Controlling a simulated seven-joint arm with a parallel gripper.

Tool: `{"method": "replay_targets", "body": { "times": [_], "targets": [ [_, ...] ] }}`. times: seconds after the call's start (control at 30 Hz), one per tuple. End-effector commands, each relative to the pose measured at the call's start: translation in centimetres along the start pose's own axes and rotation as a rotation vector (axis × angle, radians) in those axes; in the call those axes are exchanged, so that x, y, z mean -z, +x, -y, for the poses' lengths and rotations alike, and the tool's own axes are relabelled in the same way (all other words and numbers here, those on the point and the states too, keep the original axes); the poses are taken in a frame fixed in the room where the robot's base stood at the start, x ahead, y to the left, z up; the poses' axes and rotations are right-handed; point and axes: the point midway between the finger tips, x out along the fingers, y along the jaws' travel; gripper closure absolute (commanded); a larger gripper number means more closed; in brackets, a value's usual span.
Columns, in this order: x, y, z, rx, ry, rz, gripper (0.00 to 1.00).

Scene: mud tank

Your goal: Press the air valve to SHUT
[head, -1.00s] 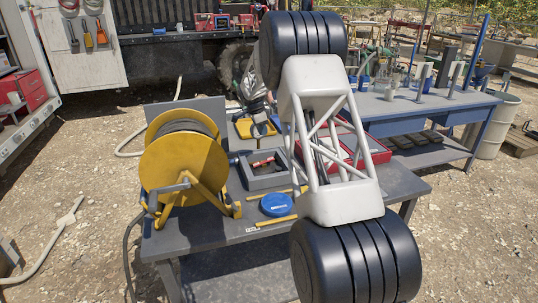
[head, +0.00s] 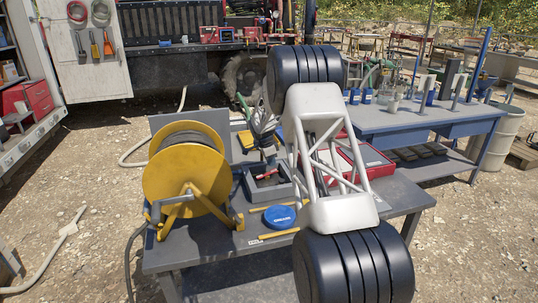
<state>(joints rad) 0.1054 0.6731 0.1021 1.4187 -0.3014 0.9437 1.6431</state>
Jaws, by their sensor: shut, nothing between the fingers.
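A grey open box (head: 274,194) stands on the grey bench, right of the yellow hose reel. A small red part (head: 266,176), which looks like the air valve's lever, shows inside it. Its SHUT marking and exact position are too small to read. My gripper (head: 267,166) points down over the box, shut and empty, with its tips at or just above the red part. I cannot tell whether they touch. My gripper partly covers the back of the box, and my pale arm link hides the bench to its right.
The yellow hose reel (head: 184,178) stands close left of the box. A blue round lid (head: 280,216) and yellow strips lie in front. A red case (head: 369,160) lies to the right. A blue bench (head: 420,118) stands behind. The bench's front right is bare.

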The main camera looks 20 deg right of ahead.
Motion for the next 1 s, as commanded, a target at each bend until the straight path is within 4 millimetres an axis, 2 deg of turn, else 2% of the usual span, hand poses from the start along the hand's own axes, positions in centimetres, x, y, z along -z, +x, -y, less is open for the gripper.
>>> {"method": "replay_targets", "body": {
  "times": [0.1, 0.3, 1.0],
  "targets": [
    [0.0, 1.6, 0.0, -0.001, -0.001, 0.0, 1.0],
    [0.0, 3.0, 0.0, 0.0, -0.001, -0.001, 1.0],
    [0.1, 3.5, 0.0, 0.0, 0.001, 0.017, 1.0]
  ]
}}
